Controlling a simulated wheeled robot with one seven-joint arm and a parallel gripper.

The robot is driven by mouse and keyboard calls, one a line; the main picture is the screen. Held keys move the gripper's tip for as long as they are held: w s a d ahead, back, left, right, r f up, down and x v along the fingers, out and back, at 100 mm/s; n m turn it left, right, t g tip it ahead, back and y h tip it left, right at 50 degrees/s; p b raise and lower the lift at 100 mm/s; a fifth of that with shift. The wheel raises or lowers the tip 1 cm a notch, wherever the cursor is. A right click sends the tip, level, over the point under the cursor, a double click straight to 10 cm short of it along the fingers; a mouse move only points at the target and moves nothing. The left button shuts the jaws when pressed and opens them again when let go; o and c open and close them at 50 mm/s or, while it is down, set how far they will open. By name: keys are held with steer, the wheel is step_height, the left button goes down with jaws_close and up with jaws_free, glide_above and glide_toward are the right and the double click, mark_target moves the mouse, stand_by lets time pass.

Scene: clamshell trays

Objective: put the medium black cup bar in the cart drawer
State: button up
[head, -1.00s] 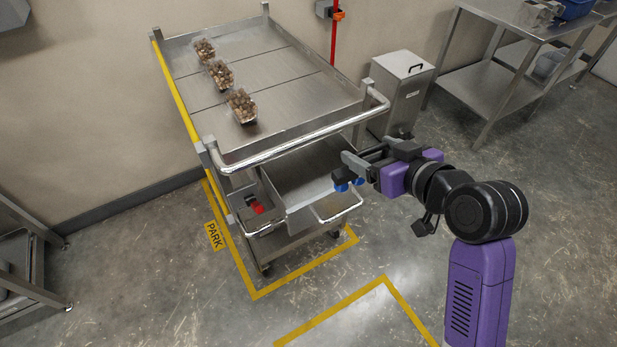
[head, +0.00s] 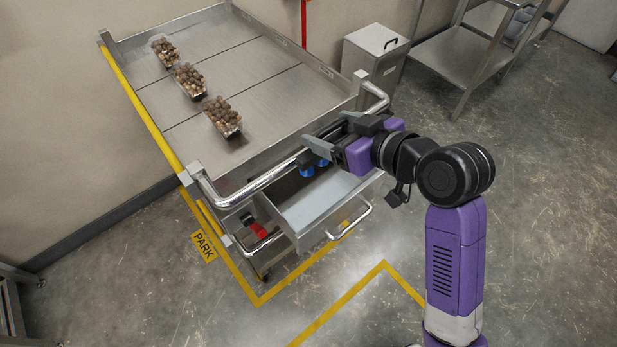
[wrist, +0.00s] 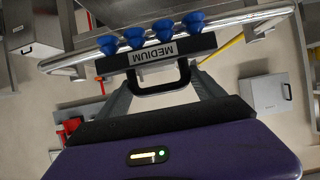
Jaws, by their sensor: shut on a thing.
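The medium black cup bar (wrist: 150,60) carries a MEDIUM label and a row of blue suction cups in the wrist view. My gripper (wrist: 158,80) is shut on the bar's black handle. In the head view my gripper (head: 322,143) is beside the cart's push rail, and the bar's blue cups (head: 308,171) hang beneath it. The black bar itself is mostly hidden there by the gripper. The open cart drawer (head: 312,217) lies below the cups, and its visible floor is bare. The cups appear above the drawer's far part, apart from its floor.
The push rail (head: 258,183) crosses the cart's near end above the drawer. The steel cart top (head: 268,95) bears three clear trays of brown contents, including the nearest tray (head: 224,117). A red item (head: 258,230) sits left of the drawer. A lidded steel bin (head: 375,55) stands behind.

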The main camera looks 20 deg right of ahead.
step_height(320, 180, down, 15)
steer(key=shift+s, duration=0.45)
steer(key=shift+f, duration=0.4)
steer(key=shift+c, duration=1)
steer(key=shift+w+a+f, duration=0.1)
steer(key=shift+w+f, duration=0.25)
steer(key=shift+w, duration=0.1)
steer(key=shift+c, duration=0.6)
steer(key=shift+f, duration=1.3)
